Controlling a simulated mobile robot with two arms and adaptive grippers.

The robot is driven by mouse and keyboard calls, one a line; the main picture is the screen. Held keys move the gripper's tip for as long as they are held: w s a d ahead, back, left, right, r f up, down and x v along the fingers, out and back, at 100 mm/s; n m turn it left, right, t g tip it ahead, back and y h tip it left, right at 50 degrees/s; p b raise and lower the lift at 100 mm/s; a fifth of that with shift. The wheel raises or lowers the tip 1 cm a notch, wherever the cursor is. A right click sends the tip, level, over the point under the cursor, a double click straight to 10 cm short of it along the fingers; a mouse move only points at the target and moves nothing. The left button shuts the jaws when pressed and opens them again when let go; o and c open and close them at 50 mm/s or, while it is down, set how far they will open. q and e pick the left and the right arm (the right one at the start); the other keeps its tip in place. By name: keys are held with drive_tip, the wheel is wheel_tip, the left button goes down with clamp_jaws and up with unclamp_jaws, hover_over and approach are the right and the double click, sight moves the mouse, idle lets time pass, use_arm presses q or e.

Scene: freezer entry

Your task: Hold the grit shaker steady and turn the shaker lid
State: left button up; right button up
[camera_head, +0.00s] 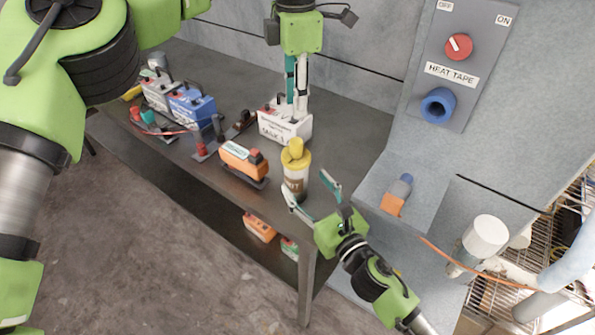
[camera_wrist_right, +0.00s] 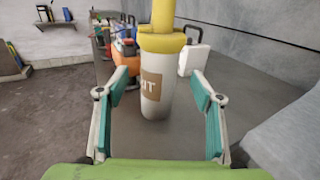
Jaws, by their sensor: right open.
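The grit shaker (camera_head: 295,185) is a white cylinder with a brown label and stands upright near the table's front right corner. Its yellow lid (camera_head: 296,154) is on top, with a raised yellow grip. The shaker also shows in the right wrist view (camera_wrist_right: 155,98), ahead of and between my right fingers, with the lid (camera_wrist_right: 162,43) cut off at the top. My right gripper (camera_head: 308,189) is open, low beside the shaker, with clear gaps either side. My left gripper (camera_head: 297,115) points down behind the shaker, over a white box; its finger gap is unclear.
The white box (camera_head: 285,126) stands behind the shaker and an orange device (camera_head: 243,160) to its left. Batteries and clamps (camera_head: 190,105) fill the table's far left. A wall ledge (camera_head: 400,200) and a heat tape switch panel (camera_head: 455,60) are at right.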

sight(302, 178)
drive_tip(key=x, duration=0.5)
drive_tip(key=shift+w+a, duration=0.2)
drive_tip(key=shift+w, duration=0.15)
